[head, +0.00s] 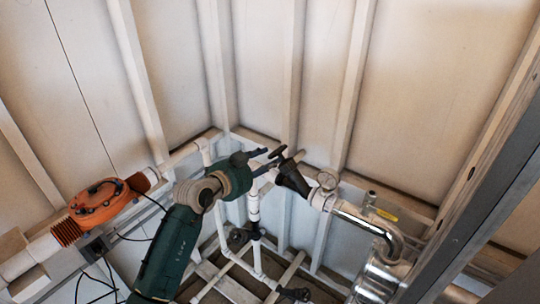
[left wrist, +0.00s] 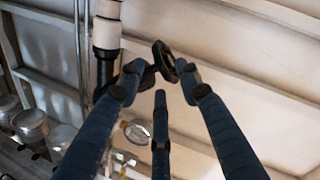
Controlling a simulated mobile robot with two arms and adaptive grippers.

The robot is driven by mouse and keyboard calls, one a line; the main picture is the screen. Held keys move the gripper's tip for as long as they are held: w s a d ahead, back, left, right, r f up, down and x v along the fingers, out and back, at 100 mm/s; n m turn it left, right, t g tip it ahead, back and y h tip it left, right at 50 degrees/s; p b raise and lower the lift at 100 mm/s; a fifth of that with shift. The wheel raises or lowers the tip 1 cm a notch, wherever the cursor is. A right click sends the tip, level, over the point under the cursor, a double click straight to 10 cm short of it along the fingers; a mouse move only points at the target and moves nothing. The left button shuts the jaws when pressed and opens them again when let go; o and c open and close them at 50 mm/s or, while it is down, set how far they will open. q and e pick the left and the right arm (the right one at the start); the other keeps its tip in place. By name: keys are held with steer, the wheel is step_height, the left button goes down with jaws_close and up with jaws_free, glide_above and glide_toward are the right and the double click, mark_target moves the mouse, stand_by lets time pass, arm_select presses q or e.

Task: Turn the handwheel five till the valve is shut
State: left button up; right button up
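A dark handwheel (head: 278,152) sits on a dark valve body (head: 292,179) in the white pipe line, near the middle of the head view. No number is readable on it. My left gripper (head: 263,158) is just left of this wheel, fingers pointing at it. In the left wrist view the dark wheel (left wrist: 163,61) shows between and beyond the fingertips of my left gripper (left wrist: 159,80). The three fingers stand apart, so the gripper looks open. I cannot tell whether a finger touches the rim. My right gripper is not in view.
Another dark handwheel (head: 238,238) is on lower piping. An orange unit (head: 97,203) is at left. A grey beam (head: 475,200) crosses at right. Ribbed walls stand behind.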

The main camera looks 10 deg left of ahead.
arm_select(q)
steer(key=shift+x, duration=1.3)
steer(key=shift+c, duration=0.5)
jaws_close()
steer(key=shift+w+a+f+m+g+h+b, duration=0.25)
steer(key=shift+m+h+b, duration=1.15)
steer(key=shift+b, duration=2.65)
steer(key=shift+w+a+f+m+h+b, duration=0.35)
steer(key=shift+m+h+b, duration=1.05)
steer(key=shift+b, duration=2.65)
steer(key=shift+w+a+f+m+g+h+b, duration=0.25)
steer(key=shift+f+m+h+b, duration=0.35)
steer(key=shift+h+b, duration=2.5)
steer(key=shift+s+r+y+b, duration=0.1)
steer(key=shift+s+y+b, duration=0.05)
steer(key=shift+y+b, duration=0.85)
steer(key=shift+o, duration=0.5)
jaws_free()
